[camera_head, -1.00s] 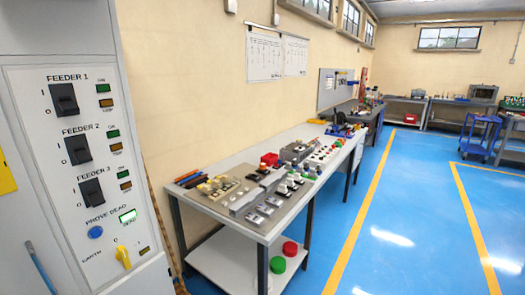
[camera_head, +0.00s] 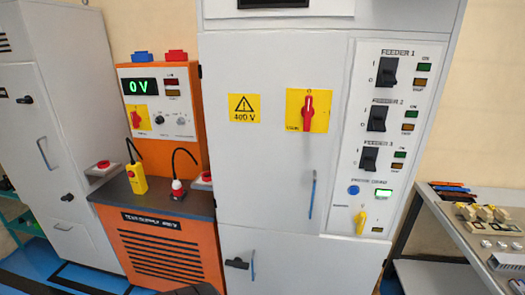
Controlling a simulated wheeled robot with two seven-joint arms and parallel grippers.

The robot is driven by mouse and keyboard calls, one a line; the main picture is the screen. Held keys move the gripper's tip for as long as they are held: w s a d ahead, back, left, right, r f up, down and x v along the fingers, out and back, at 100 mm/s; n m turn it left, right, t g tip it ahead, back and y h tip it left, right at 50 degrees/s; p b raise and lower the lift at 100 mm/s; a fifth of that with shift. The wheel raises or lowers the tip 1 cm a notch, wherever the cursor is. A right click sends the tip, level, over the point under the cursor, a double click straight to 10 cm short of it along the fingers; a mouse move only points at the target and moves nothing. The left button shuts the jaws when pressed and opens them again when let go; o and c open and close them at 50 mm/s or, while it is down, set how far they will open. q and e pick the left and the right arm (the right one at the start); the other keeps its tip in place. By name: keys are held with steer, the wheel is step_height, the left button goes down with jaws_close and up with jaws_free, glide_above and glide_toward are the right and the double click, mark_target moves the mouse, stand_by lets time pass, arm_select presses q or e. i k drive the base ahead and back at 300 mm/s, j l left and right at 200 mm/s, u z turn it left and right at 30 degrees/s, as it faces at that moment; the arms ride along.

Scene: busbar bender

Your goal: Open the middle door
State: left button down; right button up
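The middle door (camera_head: 255,160) of the grey cabinet is shut. It bears a yellow 400 V warning label (camera_head: 244,108), a red rotary switch on a yellow plate (camera_head: 307,111) with its handle upright, and a slim blue pull handle (camera_head: 312,194) near its right edge. Beside it is the control panel (camera_head: 385,140) with several black feeder switches, a blue button (camera_head: 353,190), a lit green lamp (camera_head: 383,194) and a yellow earth knob (camera_head: 360,221).
Below is a lower door (camera_head: 300,265) with a black latch (camera_head: 237,263) and blue handle (camera_head: 253,265). An orange test supply (camera_head: 160,250) reading 0 V stands left, then another grey cabinet (camera_head: 60,140). A workbench (camera_head: 445,225) stands right.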

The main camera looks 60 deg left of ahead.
mark_target(268, 173)
steer(key=u, duration=1.85)
